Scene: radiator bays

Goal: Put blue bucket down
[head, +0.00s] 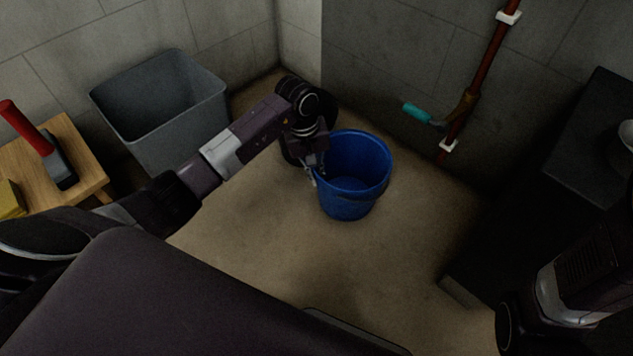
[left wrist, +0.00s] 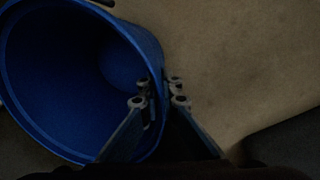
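The blue bucket (head: 352,190) is upright, or nearly so, in the middle of the head view, over the bare floor. I cannot tell whether its base touches the floor. My left gripper (head: 314,172) is at the bucket's left rim. In the left wrist view the bucket (left wrist: 60,70) fills the left side, its hollow inside showing empty. The fingers of the left gripper (left wrist: 160,95) stand on either side of the rim, close together, and look shut on it. My right gripper is not in view; only part of the right arm shows at the lower right.
A grey bin (head: 180,130) stands against the back wall at left. A wooden stool (head: 85,165) holds a red-handled hammer (head: 45,145). A red pipe (head: 485,75) with a teal-handled valve (head: 420,114) runs down the wall. A dark bench (head: 570,165) is at right. Floor (head: 270,240) around the bucket is clear.

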